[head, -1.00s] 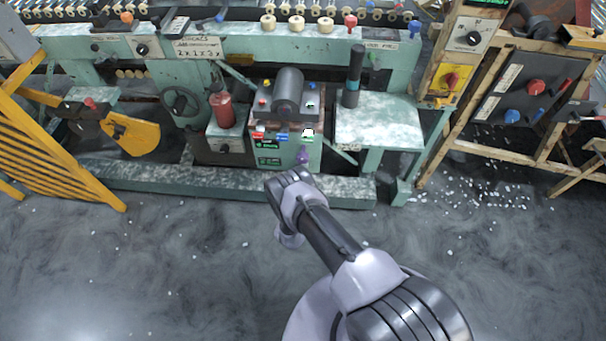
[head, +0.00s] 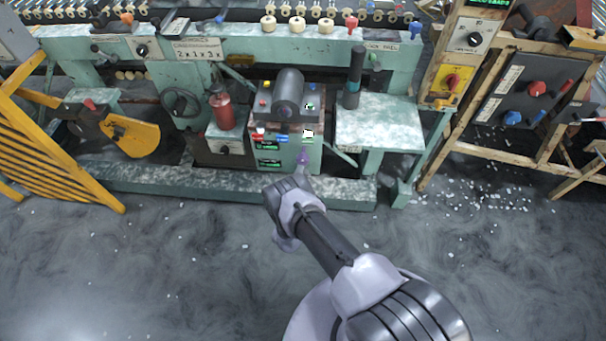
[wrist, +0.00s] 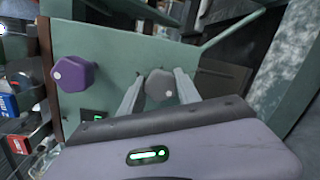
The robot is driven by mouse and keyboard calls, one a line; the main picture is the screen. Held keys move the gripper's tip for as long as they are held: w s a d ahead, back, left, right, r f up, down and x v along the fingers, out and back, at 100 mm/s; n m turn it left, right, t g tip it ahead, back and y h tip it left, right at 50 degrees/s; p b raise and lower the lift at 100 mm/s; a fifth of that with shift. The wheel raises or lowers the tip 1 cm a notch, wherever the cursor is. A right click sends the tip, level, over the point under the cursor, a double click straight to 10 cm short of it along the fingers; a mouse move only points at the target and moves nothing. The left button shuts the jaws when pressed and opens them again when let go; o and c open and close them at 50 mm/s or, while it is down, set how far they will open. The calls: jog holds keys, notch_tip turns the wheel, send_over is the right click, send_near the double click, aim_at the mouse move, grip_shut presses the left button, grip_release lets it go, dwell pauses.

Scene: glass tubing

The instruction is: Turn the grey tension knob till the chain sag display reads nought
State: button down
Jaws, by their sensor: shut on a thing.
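The grey knob (wrist: 159,86) sits on the green front panel in the wrist view, with a small pale dot on its face. My gripper (wrist: 160,94) is shut on it, one finger on each side. In the head view my gripper (head: 302,180) reaches the low front of the green control box (head: 290,157), and the grey knob is hidden there. Two small green-lit displays, an upper one (head: 267,146) and a lower one (head: 268,162), are on the box. Their readings are too small to make out. A lit panel edge (wrist: 92,114) shows in the wrist view, mostly covered by my gripper.
A purple knob (wrist: 73,75) is close left of the grey knob in the wrist view; it shows above my gripper in the head view (head: 303,157). A red bottle (head: 222,110) stands left of the box. A pale-topped table (head: 380,125) is on the right. The floor in front is open.

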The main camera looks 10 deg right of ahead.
jog(key=shift+s+f, duration=0.1)
jog(key=shift+f, duration=0.05)
jog(key=c, duration=0.9)
grip_release()
jog(key=p+v, duration=0.5)
jog(key=v, duration=1.2)
jog(key=shift+s+a, duration=0.1)
jog(key=shift+s, duration=0.05)
